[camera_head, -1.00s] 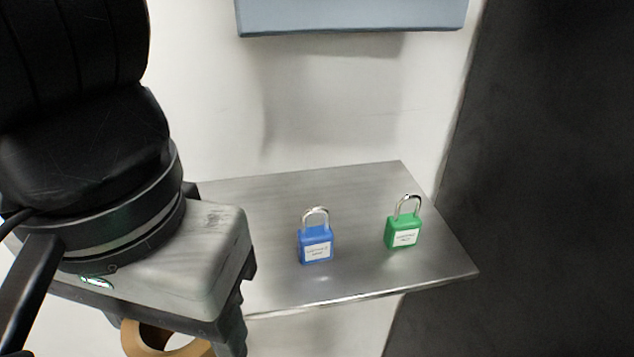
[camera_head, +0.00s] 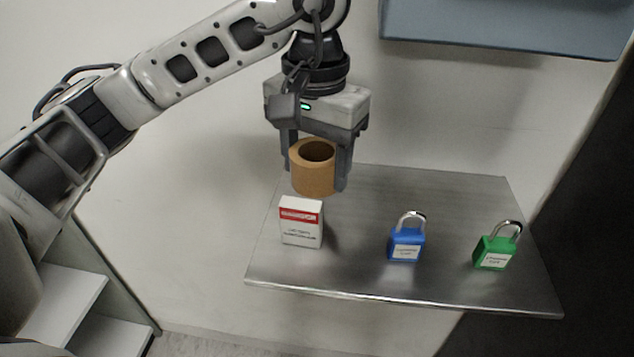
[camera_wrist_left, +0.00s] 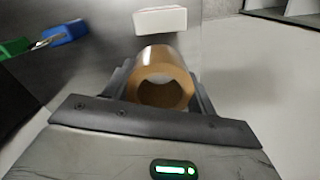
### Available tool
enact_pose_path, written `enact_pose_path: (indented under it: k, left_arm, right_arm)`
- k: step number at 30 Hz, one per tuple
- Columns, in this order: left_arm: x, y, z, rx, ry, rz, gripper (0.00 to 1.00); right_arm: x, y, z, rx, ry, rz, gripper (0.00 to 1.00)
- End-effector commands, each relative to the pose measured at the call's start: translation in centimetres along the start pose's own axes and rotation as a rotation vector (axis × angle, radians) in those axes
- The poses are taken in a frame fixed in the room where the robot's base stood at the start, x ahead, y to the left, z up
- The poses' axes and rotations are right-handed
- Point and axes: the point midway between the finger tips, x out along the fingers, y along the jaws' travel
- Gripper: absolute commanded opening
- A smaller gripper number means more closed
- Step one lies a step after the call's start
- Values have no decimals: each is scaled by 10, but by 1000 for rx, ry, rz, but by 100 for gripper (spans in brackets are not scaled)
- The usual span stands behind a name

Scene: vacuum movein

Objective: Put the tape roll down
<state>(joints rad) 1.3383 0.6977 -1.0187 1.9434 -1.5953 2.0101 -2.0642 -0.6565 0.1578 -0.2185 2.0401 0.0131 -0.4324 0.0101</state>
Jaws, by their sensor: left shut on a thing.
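The tan tape roll (camera_head: 313,180) is held between the fingers of my left gripper (camera_head: 318,170), above the back left part of the metal shelf (camera_head: 350,275). Its open hole faces up. In the left wrist view the tape roll (camera_wrist_left: 160,80) sits between the fingers of my left gripper (camera_wrist_left: 160,95), with its hole toward the camera. From the head view it looks clear of the shelf, but the exact gap is hard to tell. My right gripper is not in view.
A white and red box (camera_head: 301,225) stands on the shelf's left, close below the tape roll in the picture. A blue padlock (camera_head: 407,245) and a green padlock (camera_head: 495,252) stand to the right. A blue-grey bin (camera_head: 500,35) is above. The shelf's back middle is bare.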

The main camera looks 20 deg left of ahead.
Motion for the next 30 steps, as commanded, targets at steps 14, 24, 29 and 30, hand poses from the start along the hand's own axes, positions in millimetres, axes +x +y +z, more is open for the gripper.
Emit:
enact_pose_path:
  k: [14,24,29,30]
  left_arm:
    - [49,-1,-2,-1,0,1,32]
    - [56,-1,-4,-1,4,1,32]
    - [57,-1,-3,-1,3,1,73]
    - [57,-1,-3,-1,3,1,79]
  right_arm:
    - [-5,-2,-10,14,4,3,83]
    - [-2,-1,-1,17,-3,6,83]
    - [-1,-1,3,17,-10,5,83]
    - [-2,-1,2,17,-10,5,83]
